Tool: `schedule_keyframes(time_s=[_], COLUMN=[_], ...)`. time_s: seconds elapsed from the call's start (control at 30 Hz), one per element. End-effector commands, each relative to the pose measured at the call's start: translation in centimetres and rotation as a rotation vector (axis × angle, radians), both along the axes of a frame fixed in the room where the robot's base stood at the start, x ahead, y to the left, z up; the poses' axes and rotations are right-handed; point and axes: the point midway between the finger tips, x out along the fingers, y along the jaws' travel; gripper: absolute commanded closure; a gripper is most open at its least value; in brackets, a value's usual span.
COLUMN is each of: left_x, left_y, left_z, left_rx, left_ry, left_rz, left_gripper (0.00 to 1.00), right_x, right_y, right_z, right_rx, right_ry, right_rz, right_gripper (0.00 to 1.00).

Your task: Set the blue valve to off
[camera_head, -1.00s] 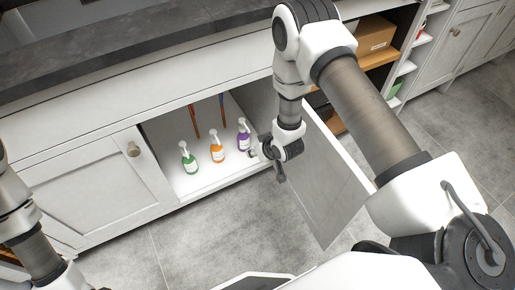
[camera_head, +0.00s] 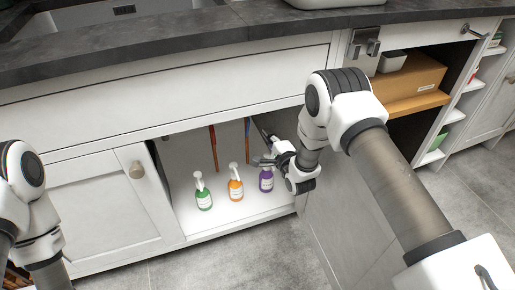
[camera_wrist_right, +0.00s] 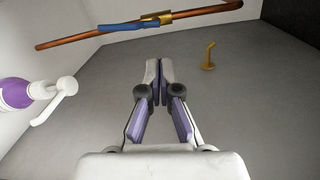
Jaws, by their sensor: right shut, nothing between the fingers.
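The blue valve shows in the right wrist view as a blue lever (camera_wrist_right: 128,27) on a brass body, lying nearly along a copper pipe (camera_wrist_right: 75,40). In the head view a blue strip (camera_head: 248,138) stands upright at the back of the open sink cabinet, too small to read its setting. My right gripper (camera_head: 262,161) is inside the cabinet opening, above and beside the purple bottle (camera_head: 266,181). In the right wrist view my right gripper (camera_wrist_right: 159,82) is shut and empty, apart from the valve. My left arm shows at the left edge; its gripper is out of view.
A green bottle (camera_head: 203,199) and an orange bottle (camera_head: 235,189) stand on the cabinet floor. A red-brown pipe (camera_head: 213,148) rises behind them. An open door (camera_head: 341,235) is to the right. A small brass hooked piece (camera_wrist_right: 209,57) stands ahead in the wrist view.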

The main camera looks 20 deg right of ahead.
Motion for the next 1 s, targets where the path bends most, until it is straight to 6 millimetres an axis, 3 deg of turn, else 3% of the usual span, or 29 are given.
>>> schedule_keyframes(time_s=[0.03,0.1,0.23,0.47,0.8,1.0], left_x=[0.0,0.0,0.0,0.0,0.0,0.1], left_y=[0.0,0.0,0.0,0.0,0.0,0.0], left_z=[-5.2,-7.8,-10.0,-10.4,-14.0,-14.7], left_rx=[0.000,0.000,0.000,0.000,0.000,0.000], left_ry=[0.000,0.000,0.000,-0.001,-0.001,-0.003], left_rz=[0.000,0.000,0.000,0.000,0.001,0.004], left_gripper=[0.39,0.39,0.39,0.39,0.39,0.39], right_x=[0.6,1.2,1.2,2.3,8.8,10.9], right_y=[0.1,0.2,0.4,0.5,1.0,1.2], right_z=[-4.3,-6.5,-8.9,-9.0,-9.2,-8.9], right_rx=[0.018,0.014,0.011,0.009,0.009,0.009], right_ry=[-0.040,-0.063,-0.062,-0.060,-0.060,-0.056], right_rz=[-0.001,-0.002,0.003,0.003,0.003,0.003], right_gripper=[1.00,1.00,1.00,1.00,1.00,1.00])
